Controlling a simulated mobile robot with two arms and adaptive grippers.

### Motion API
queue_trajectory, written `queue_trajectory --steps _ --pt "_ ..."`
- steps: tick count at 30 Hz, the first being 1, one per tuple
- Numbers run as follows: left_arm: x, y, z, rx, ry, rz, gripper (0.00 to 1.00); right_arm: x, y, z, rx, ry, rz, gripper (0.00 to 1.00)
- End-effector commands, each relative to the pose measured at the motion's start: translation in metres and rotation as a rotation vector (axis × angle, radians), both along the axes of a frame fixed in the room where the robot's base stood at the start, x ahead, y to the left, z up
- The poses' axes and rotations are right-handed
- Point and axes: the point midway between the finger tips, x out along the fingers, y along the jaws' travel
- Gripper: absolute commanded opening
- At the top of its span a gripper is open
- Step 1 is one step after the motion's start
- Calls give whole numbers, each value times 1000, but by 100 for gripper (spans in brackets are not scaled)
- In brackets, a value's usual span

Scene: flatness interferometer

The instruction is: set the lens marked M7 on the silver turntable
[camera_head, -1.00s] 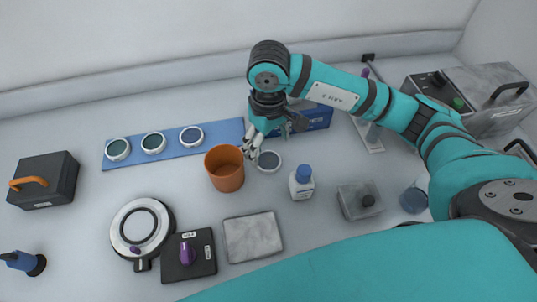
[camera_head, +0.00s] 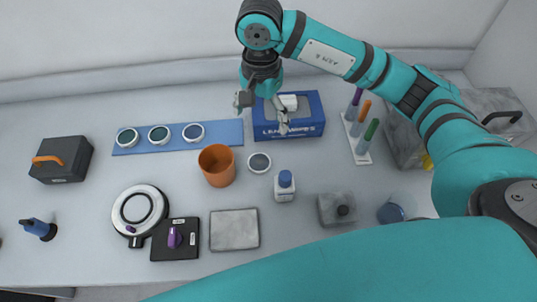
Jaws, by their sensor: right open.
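Three round lenses in white rims, left (camera_head: 127,138), middle (camera_head: 159,135) and right (camera_head: 193,132), sit in a row on a blue strip (camera_head: 218,133). A fourth lens (camera_head: 259,162) lies on the table just right of an orange cup (camera_head: 217,166). I cannot read which lens bears M7. The silver turntable (camera_head: 127,223), round with a dark ring on top, stands at the front left and carries no lens. My right gripper (camera_head: 262,114) is open and empty, raised above the back of the table, in front of a blue box. My left gripper is not in view.
The blue box (camera_head: 315,125) stands at the back. A blue-capped bottle (camera_head: 284,187), grey slab (camera_head: 234,229), black switch box (camera_head: 175,240) and grey block (camera_head: 337,209) lie in front. A pen rack (camera_head: 360,156) stands right. Table between cup and turntable is clear.

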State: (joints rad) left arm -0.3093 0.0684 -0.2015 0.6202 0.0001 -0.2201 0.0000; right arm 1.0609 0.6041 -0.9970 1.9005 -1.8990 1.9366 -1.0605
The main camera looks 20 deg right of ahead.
Motion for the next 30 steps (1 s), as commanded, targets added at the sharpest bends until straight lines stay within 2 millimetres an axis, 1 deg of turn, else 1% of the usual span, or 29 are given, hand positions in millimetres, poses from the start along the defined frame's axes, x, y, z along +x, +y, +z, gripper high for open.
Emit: queue_trajectory --steps 1,2,5,8,12,18,21,24,26,30 --pt "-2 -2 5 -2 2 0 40 1 1 4 0 1 -48 88" --pt "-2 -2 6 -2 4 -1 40 2 2 3 0 1 -70 88" --pt "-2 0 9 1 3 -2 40 2 2 -4 -1 3 -104 88" --pt "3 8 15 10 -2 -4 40 1 2 -21 -2 6 -103 88" --pt "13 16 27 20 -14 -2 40 0 2 -52 -2 7 -103 88" --pt "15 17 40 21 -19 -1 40 0 3 -93 -1 6 -100 88" --pt "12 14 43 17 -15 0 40 1 4 -108 0 3 -101 88" --pt "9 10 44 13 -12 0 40 1 3 -117 0 1 -100 88" --pt "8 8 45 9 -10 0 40 1 4 -120 0 1 -100 88" --pt "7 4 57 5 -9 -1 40 -3 8 -130 0 5 -100 88"
